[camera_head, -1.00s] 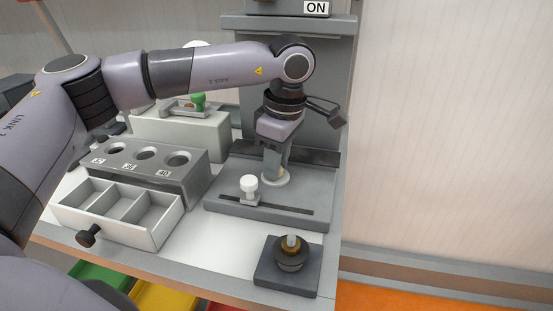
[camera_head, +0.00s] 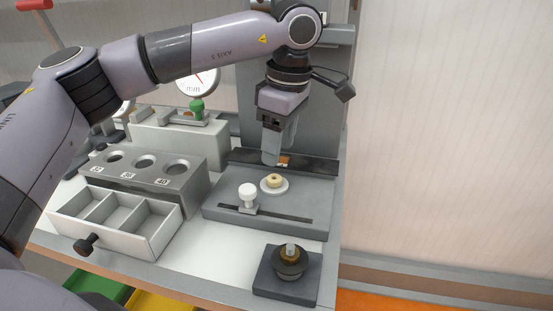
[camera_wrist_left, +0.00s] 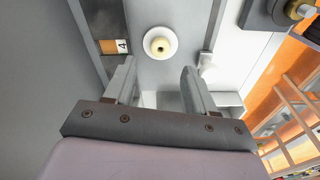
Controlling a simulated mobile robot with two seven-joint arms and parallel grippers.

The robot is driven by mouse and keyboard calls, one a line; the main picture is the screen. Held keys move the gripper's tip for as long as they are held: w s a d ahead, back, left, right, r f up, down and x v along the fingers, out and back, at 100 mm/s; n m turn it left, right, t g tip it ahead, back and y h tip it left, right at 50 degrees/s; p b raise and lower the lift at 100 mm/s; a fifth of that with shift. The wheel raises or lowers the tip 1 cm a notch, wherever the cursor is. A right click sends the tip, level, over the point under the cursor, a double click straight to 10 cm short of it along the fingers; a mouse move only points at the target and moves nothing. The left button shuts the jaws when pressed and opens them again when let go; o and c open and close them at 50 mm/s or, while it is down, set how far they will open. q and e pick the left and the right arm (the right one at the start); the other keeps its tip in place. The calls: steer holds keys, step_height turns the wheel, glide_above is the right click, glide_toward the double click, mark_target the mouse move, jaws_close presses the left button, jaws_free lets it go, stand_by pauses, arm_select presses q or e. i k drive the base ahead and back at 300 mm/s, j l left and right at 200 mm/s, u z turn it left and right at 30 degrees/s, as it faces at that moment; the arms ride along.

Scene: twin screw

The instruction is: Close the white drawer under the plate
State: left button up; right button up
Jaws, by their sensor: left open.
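The white drawer (camera_head: 152,236) stands pulled out at the left front of the bench, with three empty-looking compartments and a black knob (camera_head: 87,244) on its front. It lies under the grey plate (camera_head: 190,184), a block with three round holes marked with numbers. My left gripper (camera_head: 272,160) is open and empty, pointing down to the right of the drawer. My right gripper is not in view.
A grey fixture base (camera_head: 310,195) with a white knob (camera_head: 248,196) on a slot sits right of the drawer. A dark block with a black and brass part (camera_head: 289,262) stands at the front right. A white surface lies clear between drawer and block.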

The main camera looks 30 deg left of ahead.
mark_target(139, 227)
steer(key=k, duration=1)
